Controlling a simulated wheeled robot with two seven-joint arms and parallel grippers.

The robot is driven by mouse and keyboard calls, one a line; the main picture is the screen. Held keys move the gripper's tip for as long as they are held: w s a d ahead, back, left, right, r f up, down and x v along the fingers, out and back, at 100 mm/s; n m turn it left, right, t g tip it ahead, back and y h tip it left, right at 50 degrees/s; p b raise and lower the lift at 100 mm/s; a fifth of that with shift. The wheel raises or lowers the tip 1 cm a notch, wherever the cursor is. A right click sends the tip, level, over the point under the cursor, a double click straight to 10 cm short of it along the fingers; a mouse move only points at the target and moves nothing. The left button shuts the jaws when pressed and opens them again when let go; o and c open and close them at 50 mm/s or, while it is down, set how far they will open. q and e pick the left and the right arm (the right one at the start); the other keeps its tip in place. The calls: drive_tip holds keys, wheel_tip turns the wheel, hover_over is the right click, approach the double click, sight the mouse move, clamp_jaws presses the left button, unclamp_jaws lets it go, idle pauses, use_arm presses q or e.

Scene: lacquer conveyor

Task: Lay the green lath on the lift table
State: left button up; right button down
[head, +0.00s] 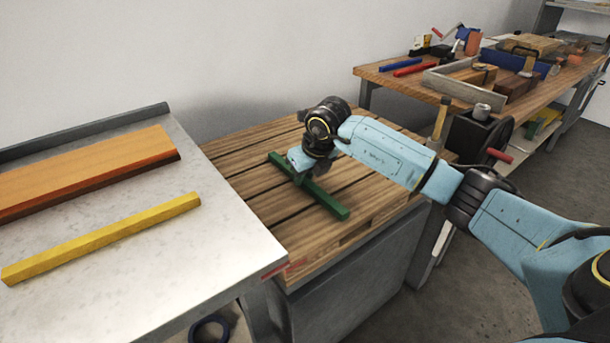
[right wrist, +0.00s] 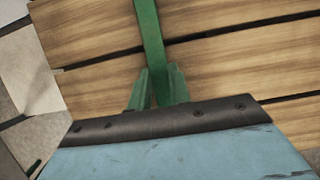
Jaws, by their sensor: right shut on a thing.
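The green lath (head: 325,199) is at the slatted wooden top of the lift table (head: 260,207), lying diagonally across the slats. I cannot tell whether it touches the slats or is held just above them. My right gripper (head: 300,176) is over the lath near its middle and shut on it. In the right wrist view the lath (right wrist: 150,40) runs up between the two green fingers of the right gripper (right wrist: 157,88), with the wooden slats behind it. My left gripper is not in view.
A grey-topped table (head: 130,255) at the left holds a yellow lath (head: 105,237) and an orange-brown board (head: 90,170). A workbench (head: 385,78) with red and blue laths, wooden blocks and tools stands at the back right. The front slats of the lift table are clear.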

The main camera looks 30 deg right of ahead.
drive_tip(key=shift+f, duration=0.15)
drive_tip(key=c, duration=1.3)
unclamp_jaws()
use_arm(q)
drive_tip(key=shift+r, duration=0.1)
use_arm(e)
drive_tip(key=shift+r, duration=0.45)
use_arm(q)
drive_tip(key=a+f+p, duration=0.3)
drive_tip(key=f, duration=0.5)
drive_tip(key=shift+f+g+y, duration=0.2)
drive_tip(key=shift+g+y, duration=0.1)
use_arm(e)
drive_tip(key=v, duration=1.1)
drive_tip(key=shift+s+r, duration=0.15)
drive_tip(key=shift+r, duration=0.05)
drive_tip(key=shift+r, duration=0.1)
